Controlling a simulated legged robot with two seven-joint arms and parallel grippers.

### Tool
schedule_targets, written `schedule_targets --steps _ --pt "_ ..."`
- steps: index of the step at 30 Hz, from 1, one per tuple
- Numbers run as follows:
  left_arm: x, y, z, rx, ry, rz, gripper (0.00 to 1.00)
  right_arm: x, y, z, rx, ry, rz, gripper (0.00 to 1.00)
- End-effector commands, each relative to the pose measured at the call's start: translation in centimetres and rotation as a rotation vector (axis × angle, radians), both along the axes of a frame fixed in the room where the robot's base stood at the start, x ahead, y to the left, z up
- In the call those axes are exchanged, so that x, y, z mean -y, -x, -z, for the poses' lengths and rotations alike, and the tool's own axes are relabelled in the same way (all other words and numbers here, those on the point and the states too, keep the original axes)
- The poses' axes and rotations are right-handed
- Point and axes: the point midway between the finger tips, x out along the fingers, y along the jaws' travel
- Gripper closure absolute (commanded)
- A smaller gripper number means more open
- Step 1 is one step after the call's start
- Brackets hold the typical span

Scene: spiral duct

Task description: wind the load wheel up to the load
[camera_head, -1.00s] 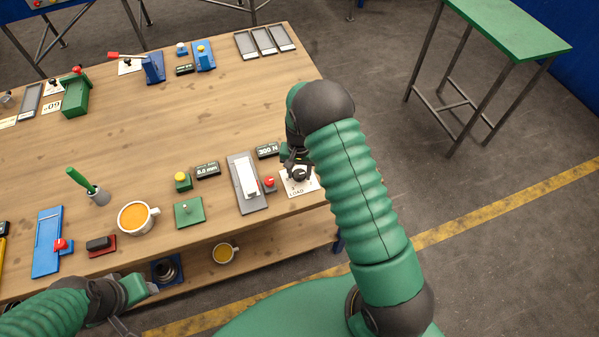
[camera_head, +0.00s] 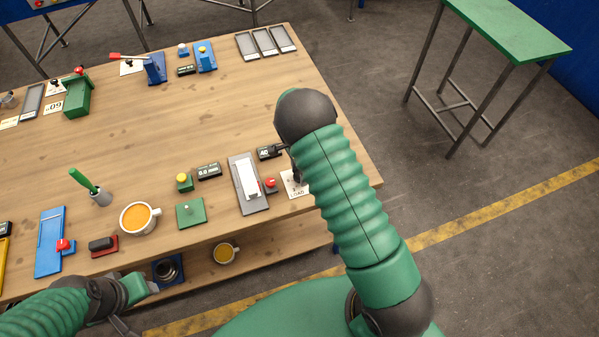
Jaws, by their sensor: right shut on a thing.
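The load wheel stands on the white LOAD card (camera_head: 294,189) near the table's front right corner. The wheel itself is mostly hidden behind my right arm. My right gripper (camera_head: 296,174) is over the card, shut on the load wheel, with only a dark bit of it showing. The small black load display (camera_head: 266,153) just behind the card is partly covered by a gripper part, and its full reading cannot be read. My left gripper (camera_head: 150,288) hangs by the table's front edge at lower left, clear of the tabletop things; whether it is open cannot be made out.
A grey slide plate with a white block (camera_head: 235,186) and a red button (camera_head: 270,183) lie just left of the card. Farther left are a green plate (camera_head: 189,212), a 0.0 mm display (camera_head: 209,171) and an orange-filled cup (camera_head: 138,219). The table's middle is clear.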

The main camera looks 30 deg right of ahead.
Motion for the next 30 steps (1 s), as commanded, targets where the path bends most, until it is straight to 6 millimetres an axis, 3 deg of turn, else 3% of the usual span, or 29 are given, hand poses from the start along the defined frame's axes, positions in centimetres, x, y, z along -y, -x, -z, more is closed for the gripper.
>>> schedule_targets --steps 30 --pt "0.0 0.0 -2.3 0.000 0.000 0.000 0.55 0.5 -0.5 -0.6 0.017 0.005 0.947 0.97"
